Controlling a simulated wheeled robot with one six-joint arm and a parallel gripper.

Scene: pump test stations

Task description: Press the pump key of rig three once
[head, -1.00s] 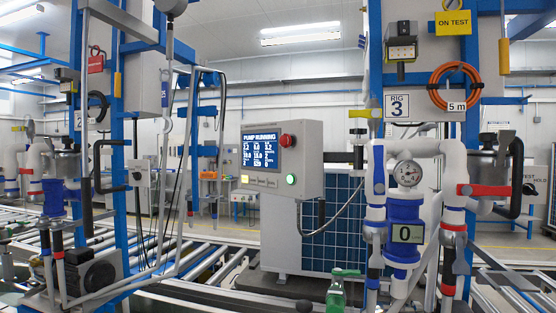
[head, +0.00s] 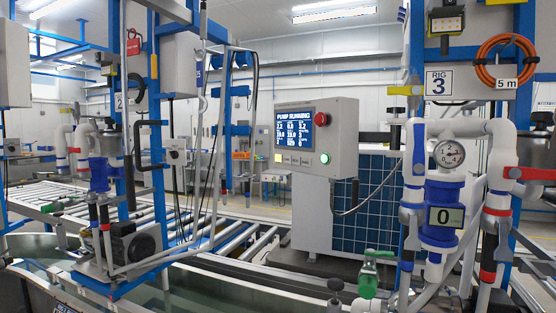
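The rig three sign (head: 439,82) hangs on the blue frame at the right. Below it stand white pipes with a round gauge (head: 449,154) and a blue meter whose display (head: 446,216) reads 0. Left of it is a grey control box (head: 334,150) with a screen (head: 300,128) headed "PUMP RUNNING". A row of small keys (head: 293,159) lies under the screen, one of them yellow; their labels are too small to read. The box also has a red button (head: 321,118) and a lit green button (head: 324,158). My gripper is not in view.
A green-handled valve (head: 370,270) stands low in front of rig three. Another rig with pipes and a dark motor (head: 136,242) stands at the left. A roller conveyor (head: 80,205) runs behind, and a water-filled tank rim (head: 45,285) crosses the front left.

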